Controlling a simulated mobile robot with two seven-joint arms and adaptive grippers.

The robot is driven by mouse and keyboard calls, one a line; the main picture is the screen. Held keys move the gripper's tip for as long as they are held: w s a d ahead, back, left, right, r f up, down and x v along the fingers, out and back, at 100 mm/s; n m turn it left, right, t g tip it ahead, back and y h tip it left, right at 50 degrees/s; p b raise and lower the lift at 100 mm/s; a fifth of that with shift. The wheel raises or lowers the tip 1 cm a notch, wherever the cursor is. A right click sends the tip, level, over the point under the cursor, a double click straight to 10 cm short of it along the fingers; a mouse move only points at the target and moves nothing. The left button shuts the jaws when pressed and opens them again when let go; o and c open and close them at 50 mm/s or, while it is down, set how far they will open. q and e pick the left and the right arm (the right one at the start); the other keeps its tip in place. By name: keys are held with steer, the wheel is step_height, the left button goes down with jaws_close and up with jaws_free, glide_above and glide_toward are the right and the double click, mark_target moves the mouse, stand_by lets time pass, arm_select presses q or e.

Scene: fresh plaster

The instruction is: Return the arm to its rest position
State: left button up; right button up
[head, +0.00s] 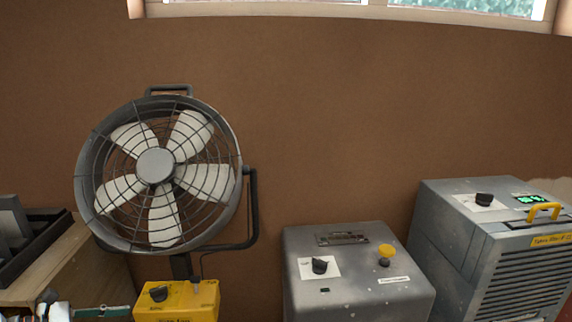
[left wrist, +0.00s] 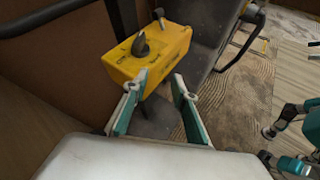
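My left gripper (left wrist: 161,92) is open and empty in the left wrist view, its two teal-and-white fingers apart. The yellow control box (left wrist: 152,55) with a dark knob (left wrist: 140,45) lies just beyond the fingertips. In the head view only a small part of my left arm or gripper shows at the bottom left corner. There the yellow box (head: 178,301) stands below the round caged fan (head: 158,175), to the right of that part. My right gripper (left wrist: 266,144) shows at the right edge of the left wrist view, with its fingertips apart and nothing seen between them.
A grey box (head: 357,275) with a knob and a yellow button stands in the middle. A grey dehumidifier (head: 490,250) with a green display stands at the right. A wooden surface (head: 60,270) with a dark tray is at the left. The brown wall behind is bare.

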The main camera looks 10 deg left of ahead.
arm_select(q)
steer(key=s+d+f+m+g+y+p, duration=0.15)
steer(key=s+d+f+m+p, duration=0.35)
steer(key=s+d+f+m, duration=1)
steer(key=s+d+r+m+t+y+p, duration=0.1)
steer(key=s+d+r+m+y+p, duration=0.1)
steer(key=d+m, duration=0.4)
steer(key=s+d+r+m+t+y+p, duration=0.1)
steer(key=s+d+r+m+y+p, duration=0.1)
steer(key=s+d+m, duration=0.4)
steer(key=shift+s+d+r+m+p, duration=0.25)
steer(key=shift+d+r+m+p, duration=0.25)
steer(key=shift+r+m, duration=0.65)
arm_select(e)
steer(key=shift+m, duration=0.4)
steer(key=shift+s+r, duration=0.35)
steer(key=shift+r, duration=0.35)
steer(key=shift+s+r, duration=0.35)
steer(key=shift+r, duration=0.35)
steer(key=shift+s+r, duration=0.35)
steer(key=shift+r, duration=0.35)
arm_select(q)
steer(key=shift+a+f+t, duration=0.1)
steer(key=shift+f+t, duration=0.1)
steer(key=shift+t, duration=0.05)
